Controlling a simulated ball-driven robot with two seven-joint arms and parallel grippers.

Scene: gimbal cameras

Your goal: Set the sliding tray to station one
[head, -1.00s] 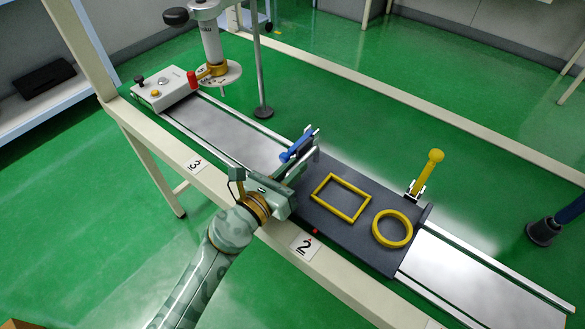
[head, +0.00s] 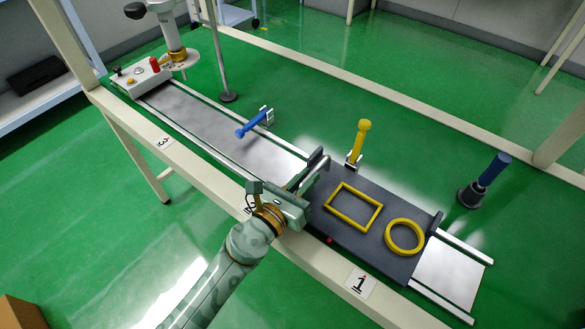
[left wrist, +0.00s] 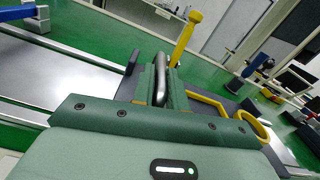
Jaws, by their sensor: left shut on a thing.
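The sliding tray (head: 375,253) is a dark grey plate on metal rails. It carries a yellow rectangular frame (head: 353,206) and a yellow ring (head: 404,237). My left gripper (head: 303,186) is at the tray's left end, shut on its silver handle (head: 318,168); the handle also shows between the fingers in the left wrist view (left wrist: 160,80). A red marker (head: 329,240) on the tray's near edge lies left of the station one label (head: 361,283). My right gripper is out of view.
The station three label (head: 163,142) is farther left on the pale front beam. A yellow lever (head: 360,140) and a blue lever (head: 248,124) stand behind the rail. A control box (head: 140,80) is at the far left end. Bare rail (head: 450,272) lies right of the tray.

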